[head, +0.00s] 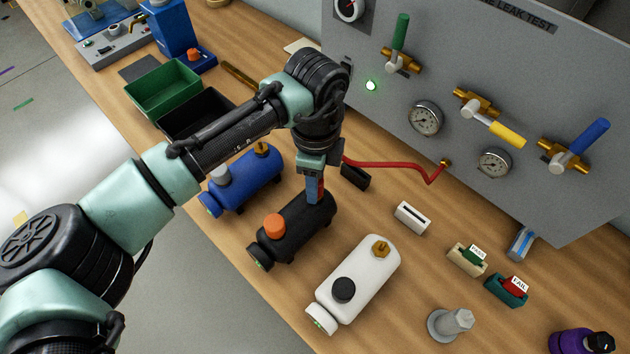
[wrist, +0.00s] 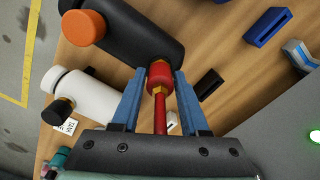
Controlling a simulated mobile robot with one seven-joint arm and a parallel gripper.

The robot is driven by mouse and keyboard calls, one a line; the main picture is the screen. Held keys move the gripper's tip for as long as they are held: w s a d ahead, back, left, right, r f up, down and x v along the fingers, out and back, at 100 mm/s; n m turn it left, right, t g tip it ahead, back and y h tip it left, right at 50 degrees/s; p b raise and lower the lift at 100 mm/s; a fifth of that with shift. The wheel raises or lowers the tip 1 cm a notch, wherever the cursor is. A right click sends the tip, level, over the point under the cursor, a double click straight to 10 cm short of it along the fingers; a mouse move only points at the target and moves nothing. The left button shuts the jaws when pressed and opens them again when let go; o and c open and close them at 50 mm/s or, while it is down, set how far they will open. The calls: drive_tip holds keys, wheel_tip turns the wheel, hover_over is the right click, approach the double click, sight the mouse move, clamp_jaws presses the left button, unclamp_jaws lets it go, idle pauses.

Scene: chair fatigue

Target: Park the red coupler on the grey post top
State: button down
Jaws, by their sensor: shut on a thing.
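The red coupler (wrist: 160,74) is between the blue fingers of my gripper (wrist: 158,92) in the wrist view, and the gripper is shut on it. A bit of brass shows at its far end, against the black tank (wrist: 125,30); I cannot tell whether they are joined. In the head view my gripper (head: 314,190) points down at the back end of the black tank (head: 290,232), mostly hiding the coupler. A red hose (head: 400,166) runs from there to the grey panel. The grey post (head: 450,322) stands at the front right, its top bare.
The blue tank (head: 245,184) and the white tank (head: 362,278) flank the black one. Right of the white tank are a white slotted block (head: 412,217) and the PASS and FAIL tag holders (head: 467,259). The panel (head: 400,100) with valves and gauges stands behind.

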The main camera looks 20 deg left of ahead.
drive_tip(key=shift+r+p, duration=1.45)
drive_tip(key=shift+r, duration=0.15)
drive_tip(key=shift+r+p, duration=1.8)
drive_tip(key=shift+r, duration=0.2)
